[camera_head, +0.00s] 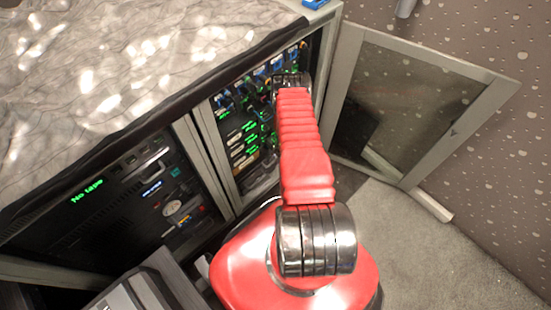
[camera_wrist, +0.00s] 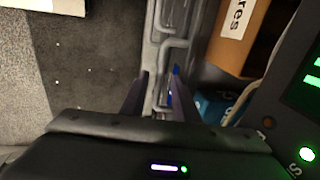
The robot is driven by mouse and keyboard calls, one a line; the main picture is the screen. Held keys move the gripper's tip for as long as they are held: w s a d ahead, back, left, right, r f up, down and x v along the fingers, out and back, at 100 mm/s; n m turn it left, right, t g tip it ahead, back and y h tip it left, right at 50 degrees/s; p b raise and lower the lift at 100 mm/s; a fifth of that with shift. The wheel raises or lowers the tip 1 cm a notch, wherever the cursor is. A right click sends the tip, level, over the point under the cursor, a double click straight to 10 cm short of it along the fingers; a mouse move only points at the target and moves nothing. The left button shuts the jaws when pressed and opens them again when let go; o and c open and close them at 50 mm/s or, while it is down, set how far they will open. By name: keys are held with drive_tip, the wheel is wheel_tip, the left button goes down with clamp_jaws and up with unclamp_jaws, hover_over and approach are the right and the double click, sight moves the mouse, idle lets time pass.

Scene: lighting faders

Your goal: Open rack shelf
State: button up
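The rack (camera_head: 240,130) stands in the middle of the head view, with green-lit devices and blue plugs inside. Its framed glass door (camera_head: 430,95) is swung open to the right. My red arm reaches across the rack front, and my gripper is at the upper right of the opening, its fingertips hidden there. In the wrist view, my gripper (camera_wrist: 168,80) has two dark fingers apart, one on each side of a grey metal part (camera_wrist: 170,55). I cannot tell whether they touch it. No shelf can be clearly made out.
A second cabinet with a tape unit (camera_head: 125,195) reading "No tape" is at the left. A crumpled grey cover (camera_head: 130,60) lies on top. In the wrist view, an orange-brown box (camera_wrist: 235,40) and a blue item (camera_wrist: 212,105) are right of my fingers. Carpet is clear at lower right.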

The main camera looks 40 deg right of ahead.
drive_tip(key=shift+c, duration=0.4)
clamp_jaws()
